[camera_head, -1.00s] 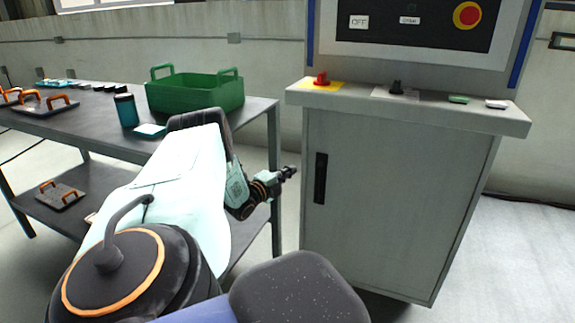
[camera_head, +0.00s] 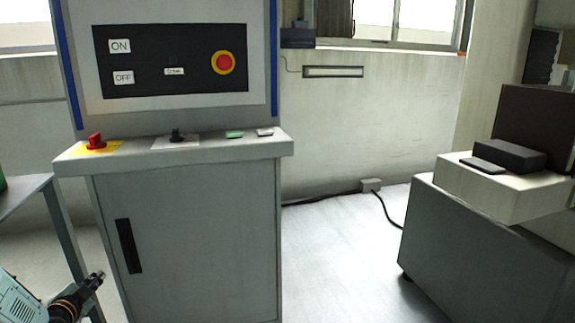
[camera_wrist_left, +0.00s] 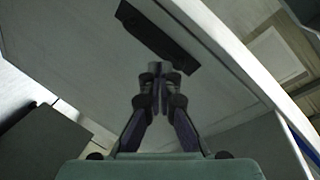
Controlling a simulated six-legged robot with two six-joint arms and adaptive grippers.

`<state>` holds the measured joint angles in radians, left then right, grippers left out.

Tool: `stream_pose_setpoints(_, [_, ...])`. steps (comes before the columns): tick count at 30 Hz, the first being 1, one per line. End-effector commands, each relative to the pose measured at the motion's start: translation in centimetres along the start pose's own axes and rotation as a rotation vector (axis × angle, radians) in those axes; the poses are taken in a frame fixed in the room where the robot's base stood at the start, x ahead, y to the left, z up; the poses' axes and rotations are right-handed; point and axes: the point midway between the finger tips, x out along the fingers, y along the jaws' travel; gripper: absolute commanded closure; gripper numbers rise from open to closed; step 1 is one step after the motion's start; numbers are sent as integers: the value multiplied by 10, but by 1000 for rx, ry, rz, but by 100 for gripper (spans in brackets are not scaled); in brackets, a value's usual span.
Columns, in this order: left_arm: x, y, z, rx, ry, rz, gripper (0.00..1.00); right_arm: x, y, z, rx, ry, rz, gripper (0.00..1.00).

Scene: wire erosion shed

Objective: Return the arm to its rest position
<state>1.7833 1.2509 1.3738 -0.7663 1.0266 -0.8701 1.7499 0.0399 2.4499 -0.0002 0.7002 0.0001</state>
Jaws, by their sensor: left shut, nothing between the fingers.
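My left gripper (camera_head: 95,279) shows at the lower left of the head view, in front of the left side of the grey control cabinet (camera_head: 205,235). Its fingers are shut with nothing between them. In the left wrist view the closed fingertips of my left gripper (camera_wrist_left: 158,68) point toward the cabinet front, and the dark door handle (camera_wrist_left: 160,38) lies behind them in the picture. The gripper appears apart from the cabinet. My right gripper is not in these views.
The cabinet ledge bears a red knob (camera_head: 96,141), a black knob (camera_head: 177,135) and a green button (camera_head: 234,134). A red emergency stop (camera_head: 223,62) is above. A table edge (camera_head: 25,190) stands at left. A dark grey cabinet (camera_head: 480,250) stands at right. Floor between is clear.

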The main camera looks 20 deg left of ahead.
Motion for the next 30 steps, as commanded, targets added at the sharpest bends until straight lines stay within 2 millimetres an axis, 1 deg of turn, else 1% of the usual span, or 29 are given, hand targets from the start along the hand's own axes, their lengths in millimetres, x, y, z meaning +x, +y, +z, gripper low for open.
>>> stream_pose_setpoints(1, [-2,30,-13,-110,-26,59,100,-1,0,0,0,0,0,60])
stream_pose_setpoints(5, [-17,100,-41,-360,-121,194,100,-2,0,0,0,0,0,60])
stream_pose_setpoints(6, [-25,122,-51,-426,-157,238,100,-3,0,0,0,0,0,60])
stream_pose_setpoints(8, [-39,155,-65,-518,-215,304,100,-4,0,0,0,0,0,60])
stream_pose_setpoints(9, [-51,177,-75,-572,-257,347,100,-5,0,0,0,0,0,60])
stream_pose_setpoints(11, [-72,208,-89,-642,-326,409,100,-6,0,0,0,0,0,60])
stream_pose_setpoints(12, [-87,227,-97,-683,-374,448,100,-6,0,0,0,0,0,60])
stream_pose_setpoints(14, [-113,254,-109,-732,-451,506,100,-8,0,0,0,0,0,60])
stream_pose_setpoints(15, [-133,270,-116,-757,-505,542,100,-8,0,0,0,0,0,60])
stream_pose_setpoints(17, [-164,292,-124,-783,-590,591,100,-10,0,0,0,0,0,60])
stream_pose_setpoints(18, [-186,306,-129,-793,-649,622,100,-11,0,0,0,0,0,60])
stream_pose_setpoints(20, [-222,321,-135,-794,-737,663,100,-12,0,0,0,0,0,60])
stream_pose_setpoints(21, [-247,330,-138,-785,-796,688,100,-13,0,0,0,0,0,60])
stream_pose_setpoints(23, [-284,338,-139,-760,-883,718,100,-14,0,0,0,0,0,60])
stream_pose_setpoints(24, [-309,342,-140,-731,-936,737,100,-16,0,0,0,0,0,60])
stream_pose_setpoints(26, [-344,342,-139,-677,-1003,761,100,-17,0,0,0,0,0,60])
stream_pose_setpoints(27, [-364,341,-138,-633,-1037,777,100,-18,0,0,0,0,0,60])
stream_pose_setpoints(30, [-402,335,-136,-517,-1081,815,100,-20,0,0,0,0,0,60])
